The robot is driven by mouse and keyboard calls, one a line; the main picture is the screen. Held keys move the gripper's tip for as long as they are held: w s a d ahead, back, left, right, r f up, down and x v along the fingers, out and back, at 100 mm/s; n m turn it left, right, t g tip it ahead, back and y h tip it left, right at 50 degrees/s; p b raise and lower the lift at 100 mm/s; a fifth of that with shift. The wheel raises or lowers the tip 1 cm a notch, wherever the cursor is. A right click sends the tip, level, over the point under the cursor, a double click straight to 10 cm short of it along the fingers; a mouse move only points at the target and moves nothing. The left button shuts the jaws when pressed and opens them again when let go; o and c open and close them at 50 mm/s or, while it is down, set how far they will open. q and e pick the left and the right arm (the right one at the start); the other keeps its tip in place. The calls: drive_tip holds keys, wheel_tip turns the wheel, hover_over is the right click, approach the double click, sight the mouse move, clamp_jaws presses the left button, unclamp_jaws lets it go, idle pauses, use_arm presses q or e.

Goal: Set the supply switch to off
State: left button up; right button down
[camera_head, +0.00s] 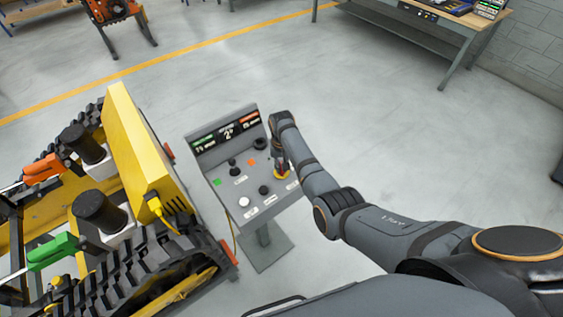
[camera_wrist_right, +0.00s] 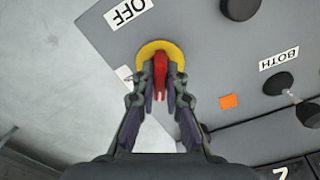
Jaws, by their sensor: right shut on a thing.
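The supply switch (camera_wrist_right: 160,75) is a red handle on a yellow round plate (camera_wrist_right: 148,47), on the sloped grey face of a control console (camera_head: 213,168). A white label reading OFF (camera_wrist_right: 128,12) lies just beyond the plate in the right wrist view. My right gripper (camera_wrist_right: 160,82) is shut on the red handle, with one finger on each side. In the head view my right gripper (camera_head: 281,166) is at the console's right side, over the yellow plate and hiding most of the switch. My left gripper is not in view.
Black knobs (camera_head: 263,190), a white button (camera_head: 244,202) and a display panel (camera_head: 228,132) share the console. A knob labelled BOTH (camera_wrist_right: 278,83) is near the switch. A yellow tracked carrier (camera_head: 130,145) stands close on the left. Open floor lies behind the console.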

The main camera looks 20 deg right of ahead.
drive_tip(key=n+p, duration=0.1)
drive_tip(key=n, duration=0.1)
drive_tip(key=shift+r+n, duration=0.2)
drive_tip(key=shift+n, duration=0.2)
drive_tip(key=shift+f+n+p, duration=0.1)
drive_tip(key=shift+n+p, duration=0.45)
drive_tip(key=shift+n, duration=0.85)
drive_tip(key=c, duration=1.4)
unclamp_jaws()
wheel_tip(320, 180, up, 12)
